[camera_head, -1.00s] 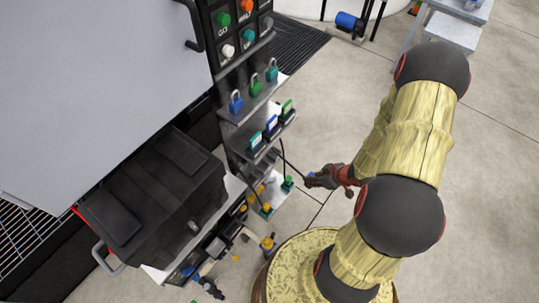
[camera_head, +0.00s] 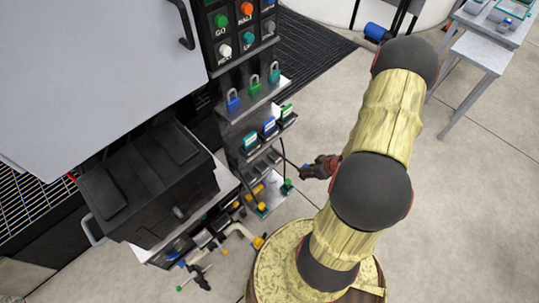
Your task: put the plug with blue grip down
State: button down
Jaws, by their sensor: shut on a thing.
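My gripper (camera_head: 322,168) is right of the panel's lower shelves. It is shut on the plug with the blue grip (camera_head: 306,167), of which only a small blue part shows at the fingertips. A dark cable (camera_head: 290,160) runs from the plug up and left to the panel. The plug is held in the air, apart from the shelves. The fingers hide most of it.
Padlocks (camera_head: 254,88) stand on an upper shelf, with blue and green blocks (camera_head: 269,128) below. A green-topped connector (camera_head: 287,186) and yellow fittings (camera_head: 257,189) sit lower. A black case (camera_head: 140,185) stands at left. Open floor (camera_head: 470,215) lies right.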

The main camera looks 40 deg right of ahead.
jog(key=w+f+b, duration=0.1)
jog(key=w, duration=0.4)
jog(key=w+a+f+b, duration=0.1)
jog(key=w+b, duration=0.1)
jog(key=w, duration=0.4)
jog(key=w+a+f+b, duration=0.1)
jog(key=w+b, duration=0.1)
jog(key=w, duration=0.4)
jog(key=shift+w+a+f, duration=0.15)
jog(key=shift+f, duration=0.2)
jog(key=shift+r, duration=0.1)
jog(key=c, duration=1.7)
grip_release()
jog(key=shift+c, duration=0.2)
jog(key=shift+o, duration=0.4)
